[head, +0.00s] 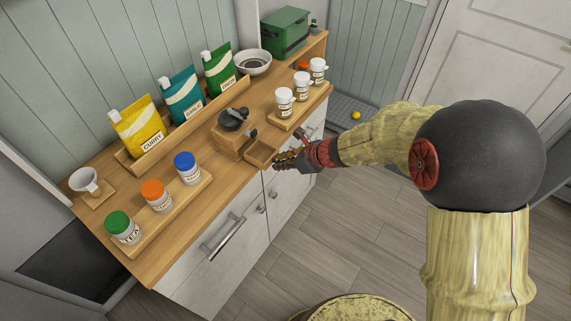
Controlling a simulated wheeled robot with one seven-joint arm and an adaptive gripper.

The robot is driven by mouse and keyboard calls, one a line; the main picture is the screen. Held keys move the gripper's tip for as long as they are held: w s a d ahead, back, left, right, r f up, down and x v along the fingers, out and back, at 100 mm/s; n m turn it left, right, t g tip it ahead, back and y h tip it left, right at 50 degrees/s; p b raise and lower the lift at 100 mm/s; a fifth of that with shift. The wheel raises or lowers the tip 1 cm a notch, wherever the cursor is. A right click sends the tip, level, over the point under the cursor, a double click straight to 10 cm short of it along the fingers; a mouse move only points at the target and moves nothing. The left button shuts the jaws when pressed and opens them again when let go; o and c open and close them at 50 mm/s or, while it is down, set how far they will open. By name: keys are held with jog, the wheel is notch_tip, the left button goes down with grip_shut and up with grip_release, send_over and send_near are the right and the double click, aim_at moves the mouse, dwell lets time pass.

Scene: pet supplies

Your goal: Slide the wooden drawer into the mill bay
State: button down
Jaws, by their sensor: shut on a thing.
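The wooden drawer (261,153) is a small open-topped box at the counter's front edge, just in front of the mill. The mill (229,143) is a wooden box with a dark metal top and a crank. Its bay faces the drawer, but the opening is too small to make out. I cannot tell whether the drawer's back end is inside the bay. My gripper (279,160), red and dark, reaches in from the right and is shut on the drawer's front end. The fingers hide that end and the exact grip.
Three jars with coloured lids stand on a wooden tray (205,184) to the left. White-lidded jars (285,103) stand right of the mill. Three pouches (179,94) lean in a rack behind. A bowl (252,62) and green box (285,33) are at the far end.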

aim_at(252, 150)
jog(key=shift+w+a, duration=0.15)
jog(key=shift+w+a+p, duration=0.15)
jog(key=shift+w+a, duration=0.9)
jog(key=shift+a, duration=0.3)
jog(key=shift+w+a+p, duration=0.15)
jog(key=shift+w+a, duration=0.85)
jog(key=shift+a, duration=0.3)
jog(key=shift+w+a+p, duration=0.15)
jog(key=shift+w+a, duration=0.9)
jog(key=shift+a, duration=0.3)
jog(key=c, duration=1.6)
grip_release()
jog(key=v, duration=1.2)
